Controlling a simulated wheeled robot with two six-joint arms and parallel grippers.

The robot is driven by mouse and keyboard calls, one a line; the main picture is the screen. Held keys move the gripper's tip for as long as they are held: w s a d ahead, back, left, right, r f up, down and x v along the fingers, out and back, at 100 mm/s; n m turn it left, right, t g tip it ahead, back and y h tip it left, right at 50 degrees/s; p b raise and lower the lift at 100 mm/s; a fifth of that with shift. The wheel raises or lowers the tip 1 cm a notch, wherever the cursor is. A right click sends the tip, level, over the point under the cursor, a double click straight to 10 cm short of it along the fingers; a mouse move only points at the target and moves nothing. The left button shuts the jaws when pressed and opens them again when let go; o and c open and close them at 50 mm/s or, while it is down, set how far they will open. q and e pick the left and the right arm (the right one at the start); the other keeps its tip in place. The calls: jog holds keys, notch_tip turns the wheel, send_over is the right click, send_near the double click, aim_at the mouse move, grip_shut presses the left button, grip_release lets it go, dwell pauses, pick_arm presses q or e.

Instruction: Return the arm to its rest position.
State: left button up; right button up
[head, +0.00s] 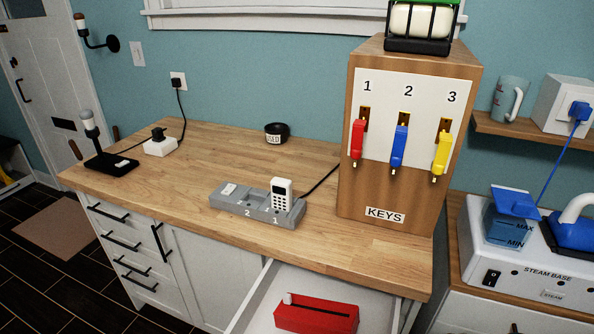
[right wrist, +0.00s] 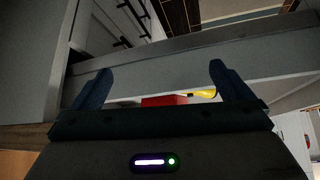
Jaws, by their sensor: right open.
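My right gripper (right wrist: 160,92) shows in the right wrist view, with its two dark fingers apart and nothing between their tips. Beyond the fingers is the pale edge of an open drawer (right wrist: 190,67). A red thing (right wrist: 164,100) and a yellow thing (right wrist: 203,94) show low between the fingers, partly hidden by the gripper body. Neither of my arms shows in the head view. My left gripper is in neither view.
The open drawer (head: 257,302) below the wooden counter (head: 150,187) holds a red tray (head: 316,315). A grey dock (head: 240,203) with a white handset (head: 282,191) stands on the counter. Beside it is a wooden key cabinet (head: 459,95). A steam base (head: 540,275) is at right.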

jog(key=s+f+m+g+h, duration=0.1)
jog(key=s+f+m+h, duration=0.55)
jog(key=s+m, duration=0.25)
notch_tip(320, 180, down, 31)
jog(key=s+d+g, duration=0.1)
jog(key=d, duration=0.2)
jog(key=s+f+g, duration=0.1)
jog(key=s+f, duration=1.6)
jog(key=shift+d+f+m, duration=0.2)
jog(key=shift+d+m, duration=0.1)
jog(key=shift+d, duration=0.15)
